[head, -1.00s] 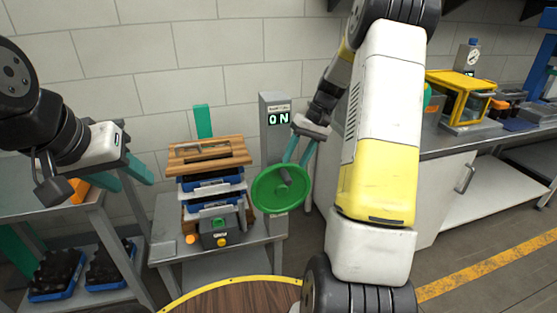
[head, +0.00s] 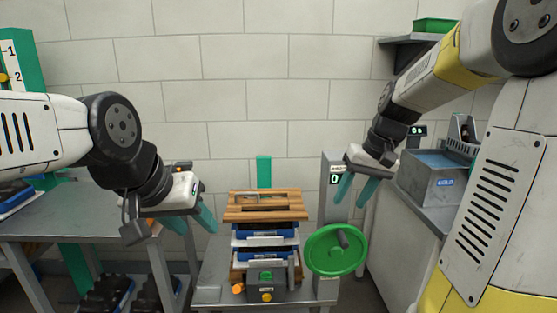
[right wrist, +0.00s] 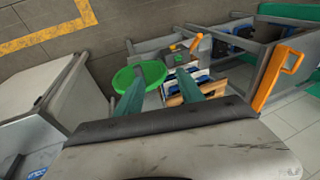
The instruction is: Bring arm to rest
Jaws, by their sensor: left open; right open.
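My left gripper (head: 193,219) is open and empty, with its teal fingers in front of the left bench, left of the stack of trays. My right gripper (head: 355,190) is open and empty, in the air above the green handwheel (head: 325,252). In the right wrist view its two teal fingers (right wrist: 160,92) are spread apart, with nothing between them in its grasp. The green handwheel (right wrist: 127,77) shows just beyond the fingertips there. From these views the fingers look apart from the wheel.
A stack of wooden and blue trays (head: 262,233) stands on a small grey table (head: 207,293). A grey post with a display (head: 335,170) is behind the wheel. A grey bench (head: 85,215) is at left, and a grey box (head: 432,180) is on the right counter.

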